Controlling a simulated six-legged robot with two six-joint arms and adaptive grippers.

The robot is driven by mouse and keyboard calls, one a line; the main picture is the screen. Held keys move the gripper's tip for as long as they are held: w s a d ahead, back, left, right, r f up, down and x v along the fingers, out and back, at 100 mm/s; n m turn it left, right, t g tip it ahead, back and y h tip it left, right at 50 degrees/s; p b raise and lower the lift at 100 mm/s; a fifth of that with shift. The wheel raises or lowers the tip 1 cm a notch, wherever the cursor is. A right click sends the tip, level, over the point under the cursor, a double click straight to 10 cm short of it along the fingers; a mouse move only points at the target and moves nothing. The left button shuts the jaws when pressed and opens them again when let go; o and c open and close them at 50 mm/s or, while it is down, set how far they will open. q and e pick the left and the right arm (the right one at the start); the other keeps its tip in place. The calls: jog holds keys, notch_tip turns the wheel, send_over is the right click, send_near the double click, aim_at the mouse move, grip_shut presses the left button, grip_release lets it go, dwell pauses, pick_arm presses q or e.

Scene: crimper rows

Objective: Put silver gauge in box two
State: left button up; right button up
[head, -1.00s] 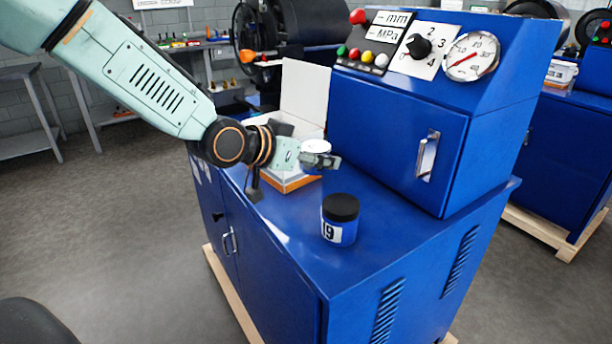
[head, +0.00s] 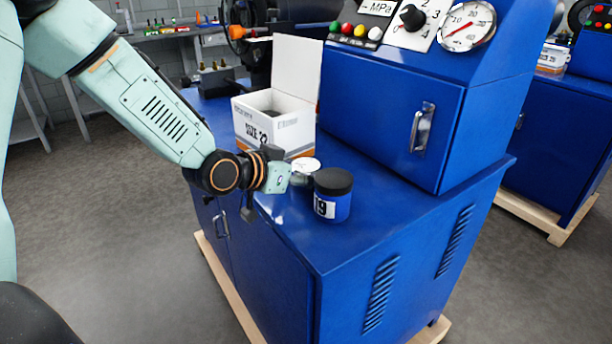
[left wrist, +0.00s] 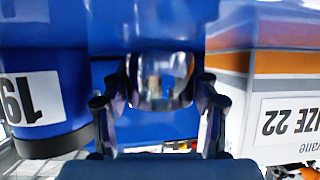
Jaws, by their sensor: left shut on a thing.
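The silver gauge shows its round white face (head: 306,165) in the head view. In the left wrist view its shiny metal body (left wrist: 160,80) is between the two fingers. My left gripper (head: 302,179) is shut on it, low over the blue cabinet top, between the box and the blue jar. I cannot tell whether the gauge touches the top. The white and orange box (head: 259,126) stands open behind the gripper, its lid up. Its label (left wrist: 289,117) reads SIZE 22, upside down in the wrist view. My right gripper is not in view.
A blue jar (head: 331,207) with a black lid and a 19 label stands close right of the gripper; it also shows in the wrist view (left wrist: 45,100). The blue control cabinet (head: 395,125) rises behind. The front right of the worktop (head: 400,215) is clear.

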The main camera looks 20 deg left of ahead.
pick_arm(q)
jog(key=shift+w+d+f, duration=0.15)
jog(key=shift+w, duration=0.3)
jog(key=o, duration=1)
jog(key=shift+o, duration=0.2)
jog(key=shift+s+r, duration=0.2)
jog(key=shift+s, duration=0.2)
jog(key=shift+w, duration=0.1)
jog(key=shift+w+f, duration=0.1)
